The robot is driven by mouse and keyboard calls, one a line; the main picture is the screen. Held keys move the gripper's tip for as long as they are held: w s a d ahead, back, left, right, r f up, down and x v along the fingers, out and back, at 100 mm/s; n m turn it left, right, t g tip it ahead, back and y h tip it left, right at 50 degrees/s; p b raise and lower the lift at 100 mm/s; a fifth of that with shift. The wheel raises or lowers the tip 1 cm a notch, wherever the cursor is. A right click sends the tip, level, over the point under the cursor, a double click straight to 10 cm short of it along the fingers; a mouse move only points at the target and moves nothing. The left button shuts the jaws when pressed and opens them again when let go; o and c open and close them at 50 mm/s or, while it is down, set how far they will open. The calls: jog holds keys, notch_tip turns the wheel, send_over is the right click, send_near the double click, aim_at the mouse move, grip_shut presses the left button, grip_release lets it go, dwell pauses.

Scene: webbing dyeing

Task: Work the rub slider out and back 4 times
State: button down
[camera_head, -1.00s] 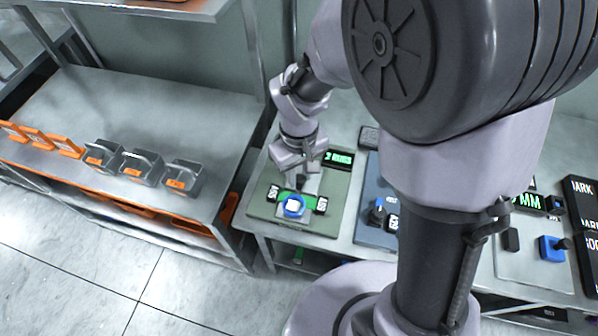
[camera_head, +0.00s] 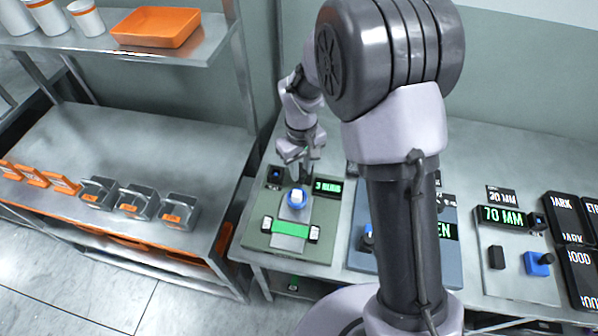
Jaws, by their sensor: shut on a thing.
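A display (camera_head: 327,187) beside the track appears to read "3 RUBS".
A blue-grey station (camera_head: 362,262) stands to the right, partly behind my arm. Further right is a pale station with a "70 MM" display (camera_head: 503,217) and black labelled cards (camera_head: 566,218). A metal bench (camera_head: 190,140) with grey containers (camera_head: 138,201) stands left.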

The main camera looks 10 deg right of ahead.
jog(key=shift+w+r, duration=0.1)
jog(key=shift+w, duration=0.15)
jog(key=c, duration=1.5)
grip_release()
jog(key=o, duration=0.3)
jog(key=shift+w+d, duration=0.1)
notch_tip(320, 180, up, 17)
jog(key=p, duration=0.5)
jog(key=shift+r, duration=0.15)
